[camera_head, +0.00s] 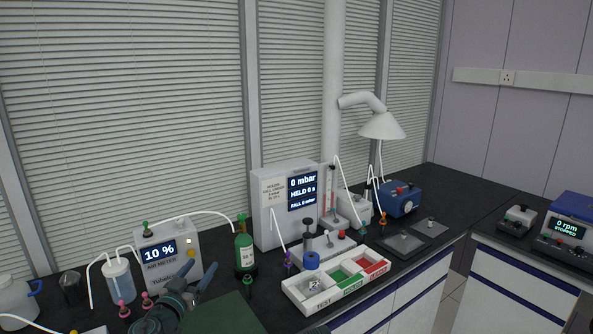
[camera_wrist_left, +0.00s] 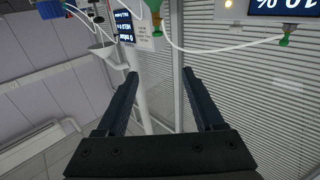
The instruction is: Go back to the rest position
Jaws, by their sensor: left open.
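My left gripper (camera_head: 200,279) is at the lower left of the head view, in front of the meter box and the green bottle. In the left wrist view its two dark fingers (camera_wrist_left: 161,74) are spread apart, with nothing between them. That view is turned nearly upside down and looks past the fingers to the window blinds and a white pipe. My left gripper holds nothing. My right gripper is not in view.
The white meter box (camera_head: 167,257) reads 10 %. Near it stand the green bottle (camera_head: 244,250) and a pressure box (camera_head: 275,213) reading 0 mbar. A white tray (camera_head: 314,309) with green and red compartments lies at front centre. Thin white tubes (camera_head: 205,213) arch above the bench.

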